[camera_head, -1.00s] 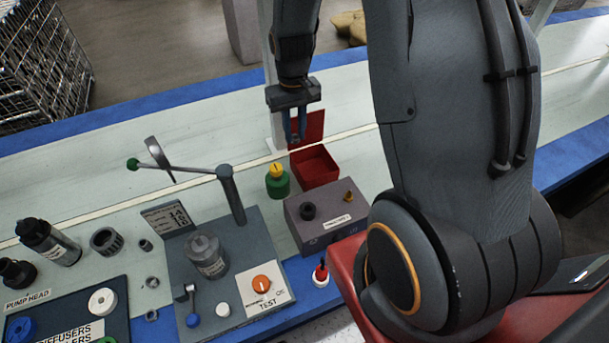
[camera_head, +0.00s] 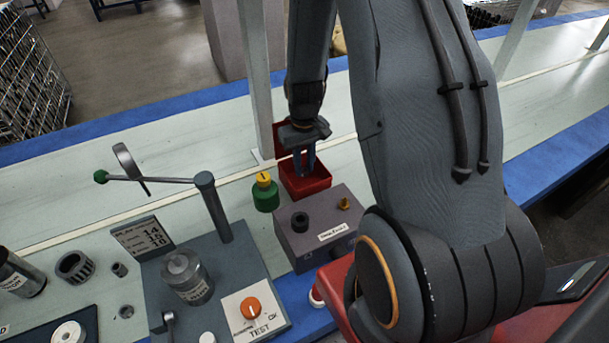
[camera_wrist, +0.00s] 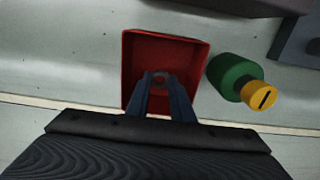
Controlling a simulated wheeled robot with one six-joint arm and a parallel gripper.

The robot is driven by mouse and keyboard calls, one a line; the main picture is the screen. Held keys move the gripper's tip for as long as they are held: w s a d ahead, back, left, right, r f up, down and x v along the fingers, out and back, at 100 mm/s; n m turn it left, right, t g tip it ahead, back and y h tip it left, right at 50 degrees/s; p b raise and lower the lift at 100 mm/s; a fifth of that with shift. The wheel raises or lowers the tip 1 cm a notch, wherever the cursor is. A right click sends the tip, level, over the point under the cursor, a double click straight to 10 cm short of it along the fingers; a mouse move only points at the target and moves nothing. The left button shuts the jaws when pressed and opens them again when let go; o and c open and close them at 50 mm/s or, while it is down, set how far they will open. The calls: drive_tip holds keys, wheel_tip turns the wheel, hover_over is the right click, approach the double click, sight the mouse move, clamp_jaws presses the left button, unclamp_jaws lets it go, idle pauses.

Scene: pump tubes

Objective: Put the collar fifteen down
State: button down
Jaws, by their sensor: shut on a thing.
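My gripper (camera_head: 305,172) is at the red bin (camera_head: 318,186), with its fingers pointing down over the bin's opening. In the wrist view the two blue-grey fingertips (camera_wrist: 160,80) are close together inside the outline of the red bin (camera_wrist: 190,45). A small dark reddish ring-like thing (camera_wrist: 159,79) shows between the tips, and the gripper is shut on it. It may be the collar; no number on it is readable, and the head view does not show it. I cannot tell how far the tips are above the bin floor.
A green bottle with a yellow cap (camera_head: 265,192) stands just left of the bin. A grey box with a black knob (camera_head: 318,225) is in front of it. The test stand with its lever arm (camera_head: 205,200) is further left. A white post (camera_head: 256,90) rises behind the bin.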

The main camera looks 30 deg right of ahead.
sight(304, 183)
drive_tip(key=shift+f, duration=2.1)
drive_tip(key=shift+f, duration=0.15)
drive_tip(key=c, duration=1.5)
unclamp_jaws()
drive_tip(key=shift+c, duration=0.2)
wheel_tip(304, 183, up, 12)
drive_tip(key=s+a+r, duration=0.5)
drive_tip(key=s, duration=0.3)
drive_tip(key=s+a+r, duration=0.5)
drive_tip(key=s, duration=0.3)
drive_tip(key=shift+a+r+b, duration=0.15)
drive_tip(key=shift+a+b, duration=0.05)
drive_tip(key=shift+b, duration=0.15)
